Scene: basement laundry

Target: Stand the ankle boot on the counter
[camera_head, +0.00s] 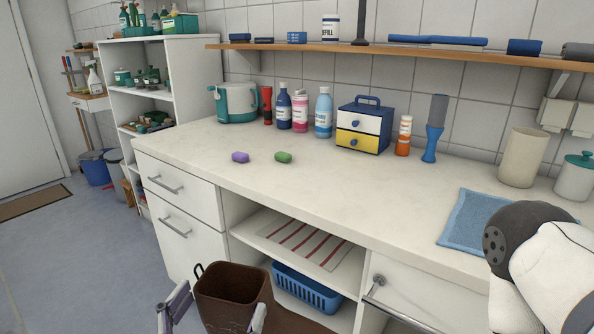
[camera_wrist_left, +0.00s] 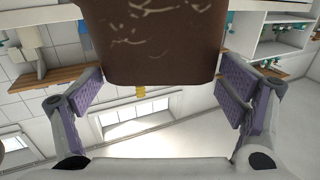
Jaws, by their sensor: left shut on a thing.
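The brown ankle boot (camera_head: 228,292) is at the bottom of the head view, in front of the counter (camera_head: 350,208) and below its top. Its dark opening faces up, with a loop at the rim; a brown part stretches right, partly hidden by the finger. My left gripper (camera_head: 218,306) is shut on the boot, a purple-padded finger on either side. In the left wrist view the boot's scuffed brown surface (camera_wrist_left: 155,40) fills the top middle between the fingers of the left gripper (camera_wrist_left: 162,88). My right gripper is out of view; part of that arm shows at right.
A blue cloth (camera_head: 473,220) lies at right. The counter's front middle is clear. An open shelf holds a blue basket (camera_head: 306,290).

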